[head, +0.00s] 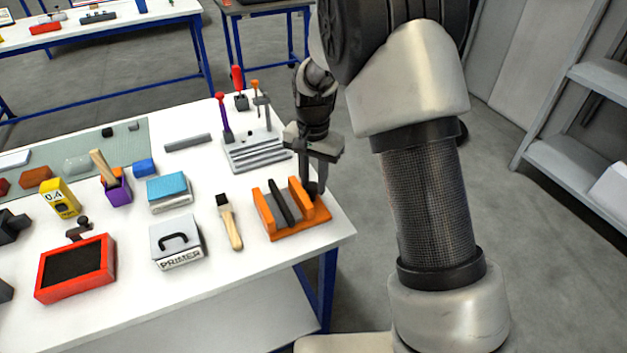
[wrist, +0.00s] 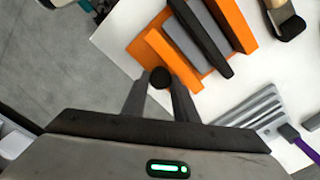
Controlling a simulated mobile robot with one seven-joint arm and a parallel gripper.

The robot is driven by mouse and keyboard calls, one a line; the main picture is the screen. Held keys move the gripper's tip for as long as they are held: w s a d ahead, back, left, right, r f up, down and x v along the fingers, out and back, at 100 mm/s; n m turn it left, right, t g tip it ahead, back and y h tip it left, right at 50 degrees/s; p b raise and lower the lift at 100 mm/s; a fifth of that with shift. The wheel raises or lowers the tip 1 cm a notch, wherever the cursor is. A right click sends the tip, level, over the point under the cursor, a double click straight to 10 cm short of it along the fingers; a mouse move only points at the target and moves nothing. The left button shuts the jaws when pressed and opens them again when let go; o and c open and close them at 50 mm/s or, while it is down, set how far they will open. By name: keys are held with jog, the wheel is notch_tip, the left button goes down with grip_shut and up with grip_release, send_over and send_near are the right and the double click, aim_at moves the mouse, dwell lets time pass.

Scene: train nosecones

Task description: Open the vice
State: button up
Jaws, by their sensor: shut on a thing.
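The orange vice (head: 291,229) stands at the right front corner of the white table, with grey and black jaw plates between its orange walls. It also shows in the wrist view (wrist: 228,22). A dark round knob (wrist: 161,77) sits at the outer side of the vice, on its right in the head view. My gripper (head: 313,188) reaches down from above at that side. In the wrist view my gripper (wrist: 160,85) has its two fingers on either side of the knob, shut on it. In the head view the fingers partly hide the knob.
A brush (head: 230,222) lies left of the vice, and a primer box (head: 176,243) beyond it. A grey slotted rack (head: 255,152) with upright tools stands behind the vice. The table's right edge is close to my gripper, with open floor beyond.

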jog(key=shift+s+a+f, duration=0.1)
jog(key=shift+s+a, duration=0.15)
jog(key=shift+s, duration=0.1)
dwell(0.4)
jog(key=o, duration=1.1)
jog(key=shift+c, duration=0.2)
